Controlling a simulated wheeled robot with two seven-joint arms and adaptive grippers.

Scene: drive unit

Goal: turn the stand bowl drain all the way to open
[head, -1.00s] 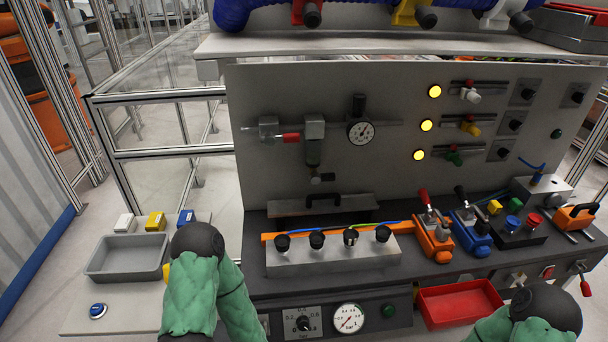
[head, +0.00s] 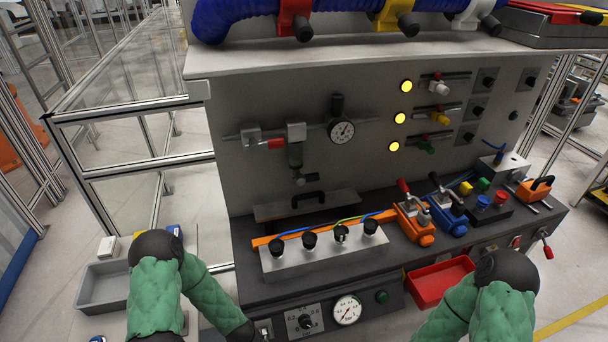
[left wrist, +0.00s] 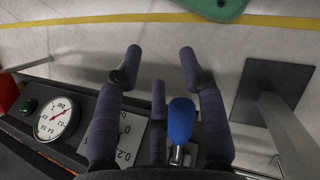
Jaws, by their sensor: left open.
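My left gripper (left wrist: 159,62) is open in the left wrist view, its dark padded fingers spread. A blue-handled lever (left wrist: 181,120) on a metal stem stands between the fingers, close to the middle one; I cannot tell whether they touch. The lever is beside the dial plate (left wrist: 112,135) at the front of the stand. In the head view, a filter bowl (head: 295,155) hangs on the upright panel with a small fitting (head: 306,180) under it. No label shows which part is the bowl drain. Both grippers are outside the head view; only my green-sleeved arms show there.
A pressure gauge (head: 347,310) and a selector dial (head: 306,321) sit on the stand's front. A red tray (head: 440,282) is at the right, a grey tray (head: 103,286) at the left. Clear floor (left wrist: 90,45) lies in front of the stand.

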